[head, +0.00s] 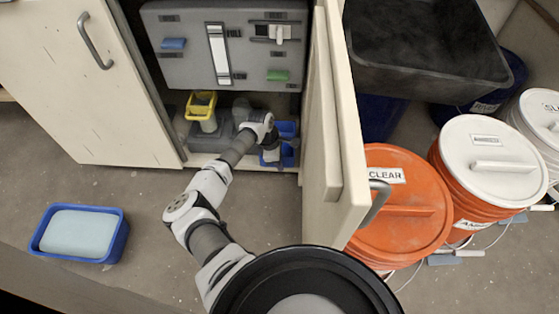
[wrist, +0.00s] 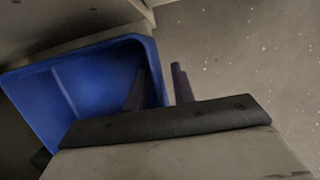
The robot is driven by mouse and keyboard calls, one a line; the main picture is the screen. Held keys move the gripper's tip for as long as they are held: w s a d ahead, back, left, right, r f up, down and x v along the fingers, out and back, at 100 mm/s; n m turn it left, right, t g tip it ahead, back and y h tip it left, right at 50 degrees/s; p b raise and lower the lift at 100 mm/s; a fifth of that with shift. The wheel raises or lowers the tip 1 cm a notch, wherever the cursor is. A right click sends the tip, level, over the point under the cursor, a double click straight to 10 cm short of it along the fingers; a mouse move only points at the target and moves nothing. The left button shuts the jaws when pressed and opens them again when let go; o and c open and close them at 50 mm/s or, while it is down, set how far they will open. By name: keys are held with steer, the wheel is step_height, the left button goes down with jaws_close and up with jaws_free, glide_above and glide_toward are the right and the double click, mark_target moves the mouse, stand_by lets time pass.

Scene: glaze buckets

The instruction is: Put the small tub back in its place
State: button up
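A small blue tub (wrist: 85,85) fills the left of the wrist view, empty where I can see into it. In the head view, blue tub parts (head: 288,155) show around my gripper (head: 271,154) at the cabinet floor's right side. In the wrist view my gripper (wrist: 158,70) has its fingers apart, one inside the tub and one outside. The tub's right wall lies between them, with a gap showing to the outer finger. The gripper's body hides the tub's near part. Another blue piece (head: 287,129) shows just behind; I cannot tell whether it is a separate tub.
The open cabinet door (head: 325,130) stands close right of my arm. A grey tool panel (head: 222,45) hangs above. A yellow tub (head: 201,104) stands left inside. A blue tray (head: 115,245) lies on the floor at left. Orange buckets (head: 400,215) stand right of the door.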

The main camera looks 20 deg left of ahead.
steer(key=p+v, duration=0.3)
steer(key=v, duration=0.9)
steer(key=shift+r+p, duration=0.15)
steer(key=shift+p, duration=0.15)
